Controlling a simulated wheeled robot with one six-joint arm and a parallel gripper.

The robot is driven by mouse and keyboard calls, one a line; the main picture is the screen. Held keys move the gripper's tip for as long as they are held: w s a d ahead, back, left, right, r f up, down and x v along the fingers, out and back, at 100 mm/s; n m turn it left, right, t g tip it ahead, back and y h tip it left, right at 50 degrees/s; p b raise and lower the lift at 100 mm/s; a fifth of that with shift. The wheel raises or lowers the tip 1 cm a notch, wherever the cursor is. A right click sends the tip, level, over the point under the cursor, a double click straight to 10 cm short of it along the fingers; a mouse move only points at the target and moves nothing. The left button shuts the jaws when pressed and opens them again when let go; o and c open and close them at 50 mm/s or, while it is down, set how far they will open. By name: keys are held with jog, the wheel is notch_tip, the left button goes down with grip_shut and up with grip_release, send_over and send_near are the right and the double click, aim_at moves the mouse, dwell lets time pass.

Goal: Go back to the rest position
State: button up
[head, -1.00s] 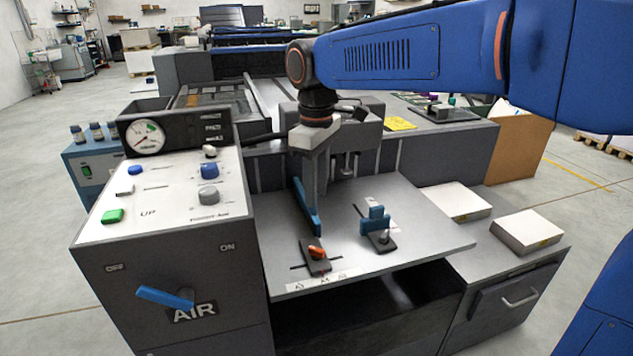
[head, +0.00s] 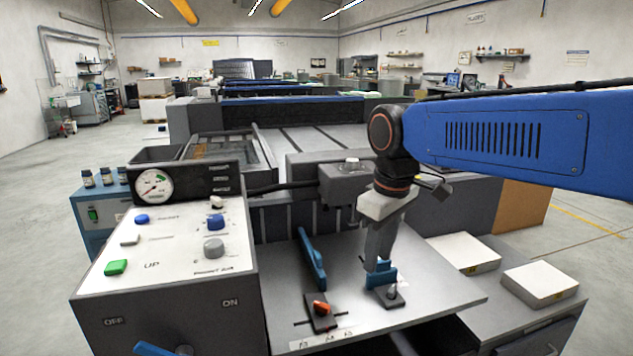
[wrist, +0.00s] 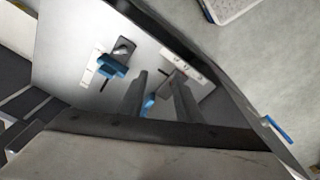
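My gripper (head: 380,248) hangs fingers down over the right part of the grey feed table (head: 445,292), in front of or above the right blue stop (head: 381,276) in the head view. In the wrist view my gripper (wrist: 160,75) has its two dark fingers apart. A bit of blue (wrist: 149,104) shows between them, seemingly on the table below. The right stop also shows in the wrist view (wrist: 112,66), left of the fingers. A long blue bar (head: 312,258) and a dark clamp with an orange knob (head: 320,309) are to the left on the table.
The control box (head: 165,245) with gauge, knobs and buttons stands at the left. A blue lever (head: 155,349) is at its front. Two white paper stacks (head: 463,252) (head: 540,284) lie at the right. The press (head: 330,140) fills the back.

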jog(key=s+d+f+m+t, duration=0.3)
jog(key=s+d+f+m, duration=0.5)
jog(key=s+d+f, duration=0.4)
jog(key=s+d, duration=0.4)
jog(key=shift+s+d+m+t+h, duration=0.15)
jog(key=shift+d+m+t+h, duration=0.15)
jog(key=shift+m, duration=0.1)
jog(key=shift+r, duration=0.1)
